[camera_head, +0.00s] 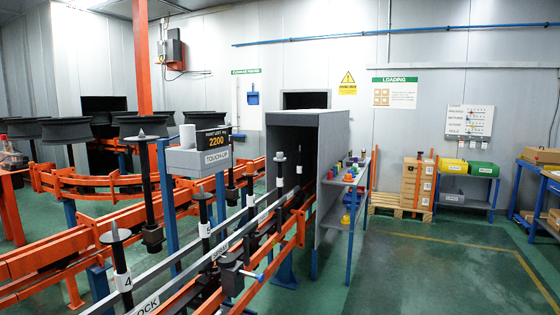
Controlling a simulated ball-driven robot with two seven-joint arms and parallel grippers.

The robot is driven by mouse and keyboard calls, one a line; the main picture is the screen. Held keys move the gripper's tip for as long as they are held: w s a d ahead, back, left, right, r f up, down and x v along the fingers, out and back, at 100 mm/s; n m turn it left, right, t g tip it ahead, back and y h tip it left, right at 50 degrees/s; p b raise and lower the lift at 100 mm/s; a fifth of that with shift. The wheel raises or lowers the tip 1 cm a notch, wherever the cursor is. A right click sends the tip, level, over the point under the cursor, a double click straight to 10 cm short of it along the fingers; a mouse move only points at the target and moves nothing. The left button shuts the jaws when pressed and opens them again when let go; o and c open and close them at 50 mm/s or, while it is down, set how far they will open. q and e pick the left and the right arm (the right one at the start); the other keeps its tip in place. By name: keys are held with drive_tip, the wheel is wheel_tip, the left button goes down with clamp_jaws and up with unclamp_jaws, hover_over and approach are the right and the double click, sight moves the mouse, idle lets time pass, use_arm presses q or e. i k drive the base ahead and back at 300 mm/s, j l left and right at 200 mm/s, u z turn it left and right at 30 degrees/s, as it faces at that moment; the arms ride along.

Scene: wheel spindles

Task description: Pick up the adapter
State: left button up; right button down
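I cannot tell for sure which thing is the adapter. Upright spindles with grey pointed tops stand along the orange rail, the nearest spindle (119,262) at the lower left with a label "4". Another spindle (279,180) stands near the booth mouth. Neither of my grippers is in view.
The orange conveyor rails (50,250) fill the left side, with dark wheels (65,129) above them. The grey booth (331,140) stands mid-view. Stacked boxes (417,183) sit on a pallet, beside a blue table (467,190) with bins. The green floor (430,270) at the right is clear.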

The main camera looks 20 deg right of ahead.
sight(279, 158)
drive_tip(key=i+l+z, duration=0.75)
drive_tip(key=i, duration=0.15)
drive_tip(key=i+z, duration=0.4)
drive_tip(key=i+l, duration=0.1)
drive_tip(key=i, duration=0.85)
drive_tip(key=i+l, duration=0.15)
drive_tip(key=i, duration=0.8)
